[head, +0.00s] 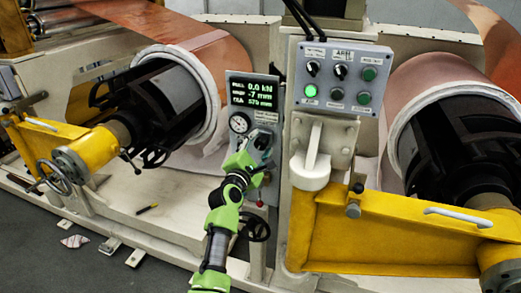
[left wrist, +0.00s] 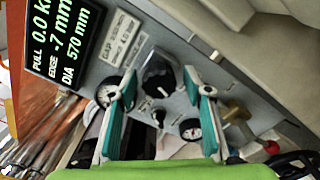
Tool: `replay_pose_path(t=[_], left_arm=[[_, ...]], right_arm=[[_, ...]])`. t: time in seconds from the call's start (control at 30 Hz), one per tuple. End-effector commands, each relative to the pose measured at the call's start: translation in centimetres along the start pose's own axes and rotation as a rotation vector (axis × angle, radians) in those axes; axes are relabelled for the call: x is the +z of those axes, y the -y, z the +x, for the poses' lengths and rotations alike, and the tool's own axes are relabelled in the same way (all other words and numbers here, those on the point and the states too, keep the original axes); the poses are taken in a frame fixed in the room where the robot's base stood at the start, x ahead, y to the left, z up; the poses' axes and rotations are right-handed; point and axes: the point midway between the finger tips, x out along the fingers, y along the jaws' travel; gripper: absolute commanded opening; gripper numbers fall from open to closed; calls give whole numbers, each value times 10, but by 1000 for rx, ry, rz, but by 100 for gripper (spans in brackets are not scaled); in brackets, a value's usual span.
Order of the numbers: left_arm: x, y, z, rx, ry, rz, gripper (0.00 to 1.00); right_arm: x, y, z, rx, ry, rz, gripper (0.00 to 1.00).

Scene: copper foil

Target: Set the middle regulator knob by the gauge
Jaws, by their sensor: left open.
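The grey regulator panel (head: 232,90) stands between the two foil rolls, partly hidden by my left arm. My left gripper (head: 252,158) is at its lower half. In the left wrist view my left gripper (left wrist: 161,84) is open, with a teal finger on each side of a large black knob (left wrist: 158,74). Contact with the knob cannot be told. A round gauge (left wrist: 108,93) is beside one finger, partly covered. Another small gauge (left wrist: 190,128) and a smaller black knob (left wrist: 158,117) show between the fingers. Which knob is the middle one is unclear.
A display (head: 251,94) reads 0.0 kN, -7 mm and 570 mm. A switch box (head: 340,78) with knobs and green buttons is to the right. A yellow arm (head: 400,235) projects below it. A black handwheel (head: 254,226) is just beneath my gripper.

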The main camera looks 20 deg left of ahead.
Motion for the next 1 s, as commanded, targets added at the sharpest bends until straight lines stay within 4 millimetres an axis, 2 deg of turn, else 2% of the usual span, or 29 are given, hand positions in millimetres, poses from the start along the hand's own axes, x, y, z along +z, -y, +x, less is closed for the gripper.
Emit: replay_pose_path(t=[0.33, 0.47, 0.5, 0.77, 1.0], left_arm=[[0, 0, 4, 0, -1, 1, 45], [0, 0, 4, 0, 0, 1, 12], [0, 0, 4, 0, 0, 1, 7], [0, 0, 4, 0, 0, 13, 7], [0, -1, 4, 0, -1, 104, 7]], right_arm=[[0, 0, 2, 0, 0, 0, 40], [0, 0, 2, 0, 0, 0, 40], [0, 0, 2, 0, 0, 0, 40], [0, 0, 1, 0, 0, 0, 40], [0, 0, -1, 0, -1, 0, 40]])
